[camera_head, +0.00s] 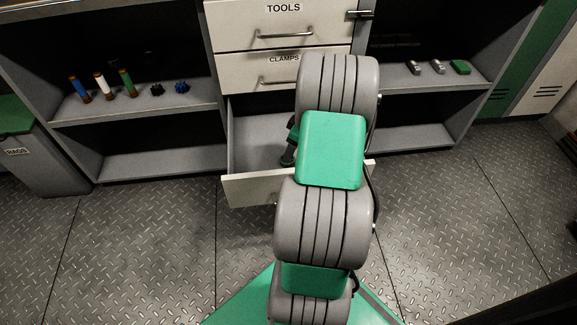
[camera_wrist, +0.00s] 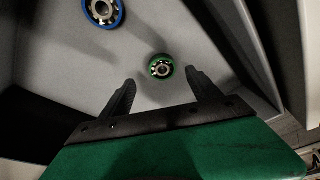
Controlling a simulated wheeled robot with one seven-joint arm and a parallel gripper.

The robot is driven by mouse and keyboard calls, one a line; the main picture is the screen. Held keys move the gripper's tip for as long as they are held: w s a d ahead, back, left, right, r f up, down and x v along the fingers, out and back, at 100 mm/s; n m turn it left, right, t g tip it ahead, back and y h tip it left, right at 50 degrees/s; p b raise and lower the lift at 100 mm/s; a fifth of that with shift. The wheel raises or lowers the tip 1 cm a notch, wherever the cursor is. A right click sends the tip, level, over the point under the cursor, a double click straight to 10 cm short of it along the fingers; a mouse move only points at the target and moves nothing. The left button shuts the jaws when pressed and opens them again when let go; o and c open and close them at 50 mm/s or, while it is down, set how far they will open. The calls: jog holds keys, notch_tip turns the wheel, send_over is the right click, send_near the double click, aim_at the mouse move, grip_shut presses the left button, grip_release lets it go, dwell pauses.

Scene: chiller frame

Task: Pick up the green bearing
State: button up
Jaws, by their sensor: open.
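The green bearing (camera_wrist: 161,67) is a small ring with a green rim and a metal centre. It lies on the grey floor of what appears to be the open drawer. My gripper (camera_wrist: 161,92) is open and empty, with its two dark fingers spread. In the wrist view the bearing shows between and just beyond the fingertips, apart from both. I cannot tell the height gap. In the head view my arm covers much of the open drawer (camera_head: 252,187), and the bearing is hidden.
A larger blue-rimmed bearing (camera_wrist: 103,11) lies at the upper left of the wrist view. Drawer walls stand close on both sides. Above are the closed CLAMPS drawer (camera_head: 240,75) and TOOLS drawer (camera_head: 235,22). Shelves with small items flank the drawers.

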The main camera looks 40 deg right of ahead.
jog(key=b+x, duration=0.1)
jog(key=x, duration=0.1)
jog(key=b+x, duration=0.1)
jog(key=x, duration=0.2)
jog(key=shift+s+a+f, duration=0.15)
jog(key=shift+a+f, duration=0.05)
jog(key=shift+a, duration=0.05)
jog(key=shift+r, duration=0.1)
jog(key=shift+c, duration=0.4)
grip_shut()
